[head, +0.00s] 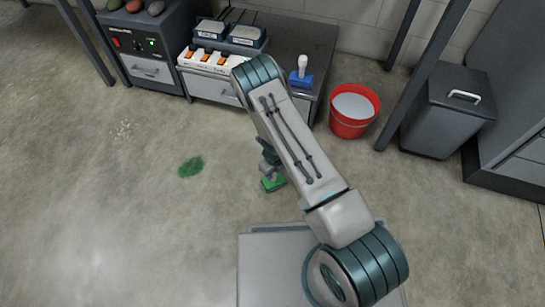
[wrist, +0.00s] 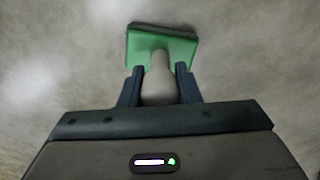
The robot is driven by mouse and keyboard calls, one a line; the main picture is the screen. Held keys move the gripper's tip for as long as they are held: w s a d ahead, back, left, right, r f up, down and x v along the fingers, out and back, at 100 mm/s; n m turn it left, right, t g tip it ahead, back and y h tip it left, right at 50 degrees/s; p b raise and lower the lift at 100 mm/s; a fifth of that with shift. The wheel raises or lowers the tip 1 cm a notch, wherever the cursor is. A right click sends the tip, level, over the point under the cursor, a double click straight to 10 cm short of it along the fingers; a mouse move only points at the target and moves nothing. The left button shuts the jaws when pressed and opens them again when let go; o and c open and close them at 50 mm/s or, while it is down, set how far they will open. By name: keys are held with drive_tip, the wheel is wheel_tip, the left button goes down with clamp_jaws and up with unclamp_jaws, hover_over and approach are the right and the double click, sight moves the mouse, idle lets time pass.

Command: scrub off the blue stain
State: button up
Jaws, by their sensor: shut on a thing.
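My gripper (wrist: 159,85) is shut on the pale handle of a green scrubber (wrist: 163,45). In the head view the green scrubber (head: 273,183) is low over the floor, below my arm; I cannot tell whether it touches. A green stain (head: 191,166) lies on the concrete floor to the left of it. I see no blue stain in either view. A blue scrubber (head: 301,78) with a white upright handle stands on the dark bench at the back.
A red bucket (head: 351,122) with pale contents stands right of the bench (head: 318,38). A dark lidded bin (head: 440,125) stands farther right. Pale specks (head: 123,129) lie on the floor at left. Dark posts stand near the furniture. The floor at left is open.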

drive_tip(key=shift+w+d+r+p, duration=0.2)
drive_tip(key=shift+r+p, duration=0.15)
drive_tip(key=shift+r, duration=0.2)
drive_tip(key=shift+w+d+r+p, duration=0.1)
drive_tip(key=shift+w+r+p, duration=0.15)
drive_tip(key=shift+r, duration=0.25)
drive_tip(key=shift+s+a+r+p, duration=0.1)
drive_tip(key=shift+a+r+p, duration=0.05)
drive_tip(key=shift+r+p, duration=0.4)
drive_tip(key=shift+s+a+r+p, duration=0.1)
drive_tip(key=shift+a+r+p, duration=0.05)
drive_tip(key=shift+r+p, duration=1.75)
drive_tip(key=shift+r, duration=0.5)
